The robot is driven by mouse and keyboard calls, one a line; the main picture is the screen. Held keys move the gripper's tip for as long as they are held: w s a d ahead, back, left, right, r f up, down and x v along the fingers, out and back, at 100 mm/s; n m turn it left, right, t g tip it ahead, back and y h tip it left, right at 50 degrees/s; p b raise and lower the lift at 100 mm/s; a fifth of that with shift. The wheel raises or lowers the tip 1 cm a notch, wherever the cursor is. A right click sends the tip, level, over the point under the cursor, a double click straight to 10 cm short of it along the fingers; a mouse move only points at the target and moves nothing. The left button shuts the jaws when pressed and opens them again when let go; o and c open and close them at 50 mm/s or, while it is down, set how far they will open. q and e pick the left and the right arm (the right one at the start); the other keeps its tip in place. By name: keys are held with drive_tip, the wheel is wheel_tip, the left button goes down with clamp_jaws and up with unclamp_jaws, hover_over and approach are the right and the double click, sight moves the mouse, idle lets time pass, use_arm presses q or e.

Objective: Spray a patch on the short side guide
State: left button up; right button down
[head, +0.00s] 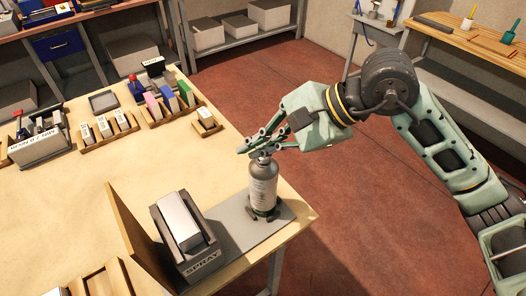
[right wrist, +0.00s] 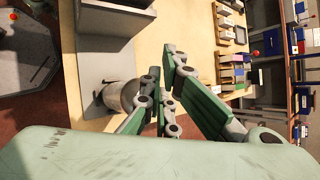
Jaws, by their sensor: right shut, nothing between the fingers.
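A grey spray bottle (head: 263,187) with a pale label stands upright on a grey mat (head: 240,232) at the table's right corner. It also shows in the right wrist view (right wrist: 121,96). My right gripper (head: 257,143) is at the top of the bottle, fingers pointing left, shut with nothing between them. I cannot tell whether it touches the bottle's top. Left of the bottle, a dark stand (head: 186,243) with a label reading like "SPRAY" holds a tilted light-grey block (head: 180,220). I cannot tell which part is the short side guide. My left gripper is not in view.
An upright brown panel (head: 139,238) stands left of the stand. Wooden trays with labelled blocks (head: 108,127) and coloured pieces (head: 170,100) line the table's far side. The middle of the table (head: 85,205) is clear. A wooden tray (head: 98,283) sits at the front.

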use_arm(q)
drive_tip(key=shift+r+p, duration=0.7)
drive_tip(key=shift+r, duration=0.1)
use_arm(e)
wheel_tip(320, 180, up, 5)
drive_tip(key=shift+r, duration=0.1)
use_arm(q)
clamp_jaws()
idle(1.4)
